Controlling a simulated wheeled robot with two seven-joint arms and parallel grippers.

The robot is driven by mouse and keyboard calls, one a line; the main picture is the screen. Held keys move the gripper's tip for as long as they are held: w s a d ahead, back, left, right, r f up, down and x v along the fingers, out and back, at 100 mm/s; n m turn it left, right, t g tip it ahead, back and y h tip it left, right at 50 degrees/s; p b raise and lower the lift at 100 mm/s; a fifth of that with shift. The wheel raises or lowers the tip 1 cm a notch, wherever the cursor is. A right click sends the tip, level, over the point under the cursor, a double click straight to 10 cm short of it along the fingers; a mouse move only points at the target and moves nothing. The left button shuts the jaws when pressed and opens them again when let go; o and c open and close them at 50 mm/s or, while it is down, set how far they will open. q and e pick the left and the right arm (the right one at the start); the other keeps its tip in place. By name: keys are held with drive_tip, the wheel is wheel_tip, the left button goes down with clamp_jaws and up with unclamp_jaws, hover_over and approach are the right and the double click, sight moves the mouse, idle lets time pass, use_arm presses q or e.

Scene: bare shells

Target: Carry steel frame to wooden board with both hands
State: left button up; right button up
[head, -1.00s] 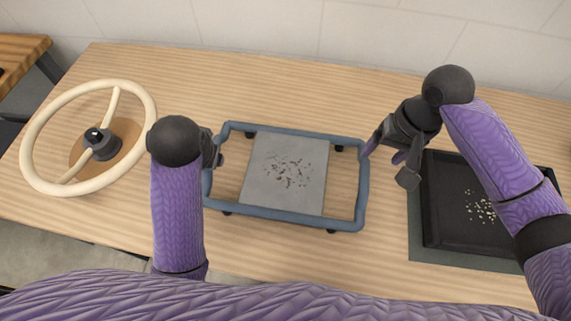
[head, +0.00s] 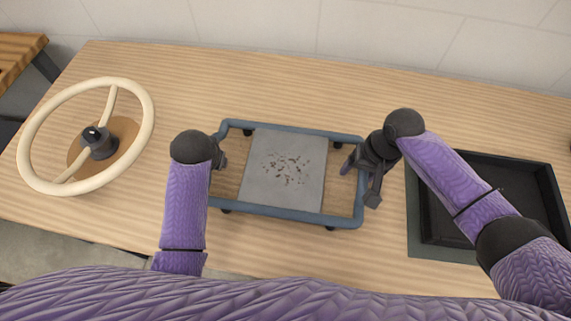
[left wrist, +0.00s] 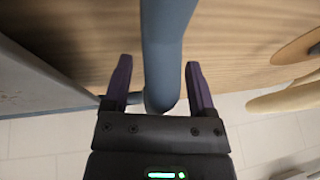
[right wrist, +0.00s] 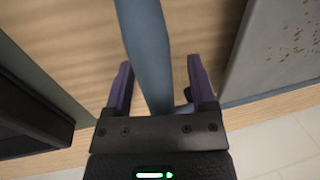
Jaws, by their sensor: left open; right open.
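The steel frame (head: 291,130) is a blue-grey tube rectangle with small dark feet, lying in the middle of the table around a grey speckled plate (head: 284,172). My left gripper (head: 218,158) is at its left side bar; in the left wrist view the bar (left wrist: 163,45) runs between the open fingers (left wrist: 160,85). My right gripper (head: 360,180) is at the right side bar; in the right wrist view that bar (right wrist: 148,45) lies between the open fingers (right wrist: 160,88). Neither gripper is closed on it. I cannot tell which wooden surface is the wooden board.
A cream steering wheel (head: 150,115) over a round brown base (head: 122,135) stands at the left. The table (head: 240,80) behind the frame is clear.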

use_arm(q)
clamp_jaws()
use_arm(e)
clamp_jaws()
idle(1.0)
